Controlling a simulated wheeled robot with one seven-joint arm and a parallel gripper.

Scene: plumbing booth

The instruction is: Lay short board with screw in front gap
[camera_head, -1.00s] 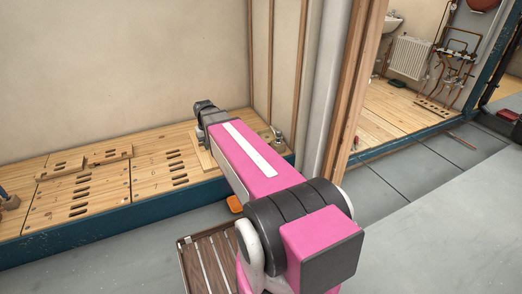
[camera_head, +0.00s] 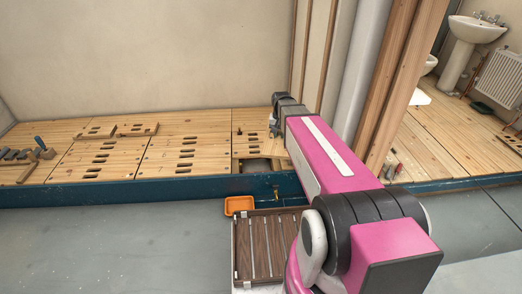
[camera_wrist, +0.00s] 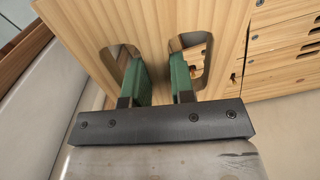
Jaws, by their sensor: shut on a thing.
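In the wrist view, my gripper (camera_wrist: 160,82) has its green fingers in two slots of a light wooden board (camera_wrist: 143,22). It is shut on the strip of wood between the slots. I cannot make out a screw on this board. In the head view, my gripper (camera_head: 272,128) is small and partly hidden by my pink arm, at the right end of the raised wooden floor. The front gap (camera_head: 262,165) is a dark opening at the floor's front edge, just below my gripper and partly hidden by my arm.
Slotted floor boards (camera_head: 185,150) cover the platform, with loose boards (camera_head: 137,129) and tools (camera_head: 45,148) to the left. An orange tray (camera_head: 238,206) and a brown slatted box (camera_head: 268,250) sit before the blue edge. A grey pipe (camera_head: 355,70) and wooden post (camera_head: 400,80) stand right.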

